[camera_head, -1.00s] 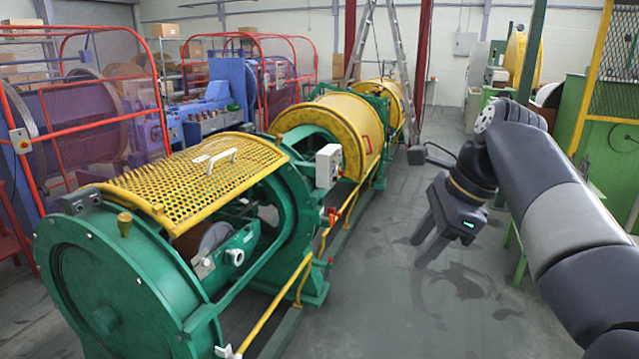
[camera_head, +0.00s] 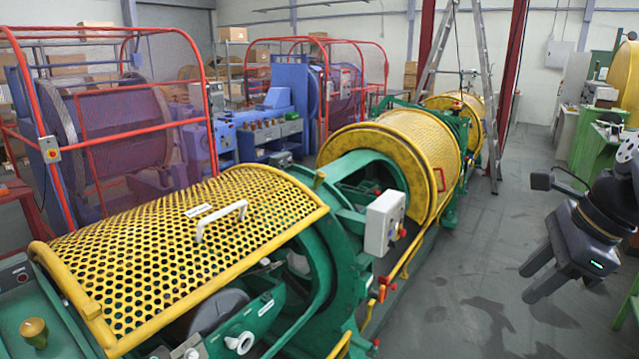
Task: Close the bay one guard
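The nearest guard (camera_head: 180,250), which I take to be the bay one guard, is a curved yellow perforated cover with a white handle (camera_head: 219,220) and a small label. It lies over the top and far side of the near green machine bay. The bay's near side is open below the guard's edge, showing a dark reel (camera_head: 212,312) and a white fitting. My gripper (camera_head: 529,283) hangs at the right, over the floor and well apart from the guard. Its two fingers point down-left with a gap between them, and it holds nothing.
A grey control box (camera_head: 384,222) stands out from the green frame beside the bay. Farther back is another yellow perforated guard (camera_head: 400,155), with a stepladder behind it. Red-framed cages (camera_head: 205,110) stand at the left. The floor (camera_head: 460,270) between machine and gripper is clear.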

